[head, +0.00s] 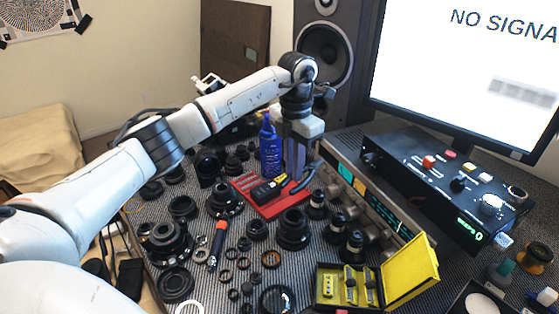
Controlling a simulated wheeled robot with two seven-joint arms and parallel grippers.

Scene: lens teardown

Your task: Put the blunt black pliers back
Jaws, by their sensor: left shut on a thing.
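My left gripper (298,172) points down at the back of the bench, over the right side of a red tray (287,207). It is shut on the black pliers (309,181), whose dark curved part shows just below and to the right of the fingers. The fingers and wrist hide most of the pliers, and I cannot tell whether they touch the tray. A black and yellow tool (268,190) and thin red-handled tools (245,183) lie on the tray. My right gripper is not in view.
A blue bottle (269,150) stands just left of my left gripper. Many black lens parts crowd the ribbed mat. A yellow case (408,272) lies open at the front right. An instrument (372,196), a black control box (447,178) and a monitor (465,75) stand at the right.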

